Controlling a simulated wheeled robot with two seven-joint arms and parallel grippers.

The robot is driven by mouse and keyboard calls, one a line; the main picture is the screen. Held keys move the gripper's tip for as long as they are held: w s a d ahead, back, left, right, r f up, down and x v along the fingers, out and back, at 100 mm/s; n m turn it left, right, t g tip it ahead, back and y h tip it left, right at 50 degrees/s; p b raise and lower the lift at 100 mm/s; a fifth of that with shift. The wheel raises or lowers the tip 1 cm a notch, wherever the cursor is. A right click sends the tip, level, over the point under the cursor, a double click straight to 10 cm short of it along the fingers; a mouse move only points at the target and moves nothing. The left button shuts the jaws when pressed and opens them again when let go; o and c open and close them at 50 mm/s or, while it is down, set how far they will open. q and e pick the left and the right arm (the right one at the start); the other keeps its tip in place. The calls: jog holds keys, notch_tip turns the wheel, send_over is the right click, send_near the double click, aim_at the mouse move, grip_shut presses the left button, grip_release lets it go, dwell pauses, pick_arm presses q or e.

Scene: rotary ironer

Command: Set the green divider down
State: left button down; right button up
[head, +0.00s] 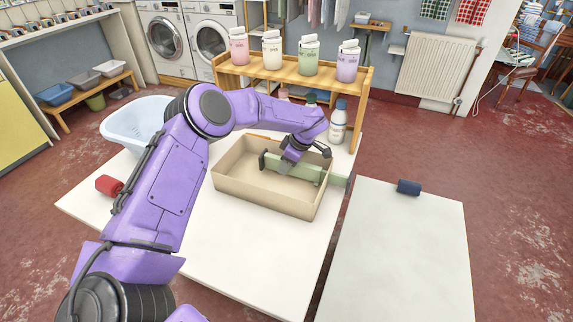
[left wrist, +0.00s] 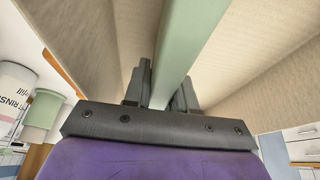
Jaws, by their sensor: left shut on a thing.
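The green divider (head: 308,173) is a long pale-green slat at the open beige box (head: 262,197) on the white table. It runs lengthwise between the box's long walls. My left gripper (head: 291,155) is over the box and shut on the divider. In the left wrist view the divider (left wrist: 193,38) passes between the two dark fingers (left wrist: 163,92), with beige walls on both sides. The divider's lower edge is hidden, so I cannot tell whether it touches the box floor. My right gripper is not in view.
A pale-blue basin (head: 136,124) and a red roll (head: 109,185) are left on the table (head: 240,240). A white bottle (head: 338,124) stands behind the box. A wooden shelf (head: 295,84) holds several tubs. The right table (head: 395,255) is clear except a blue roll (head: 408,187).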

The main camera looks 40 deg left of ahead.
pick_arm(q)
jog(key=shift+f, duration=0.45)
jog(key=c, duration=0.8)
grip_release()
jog(key=shift+c, duration=0.2)
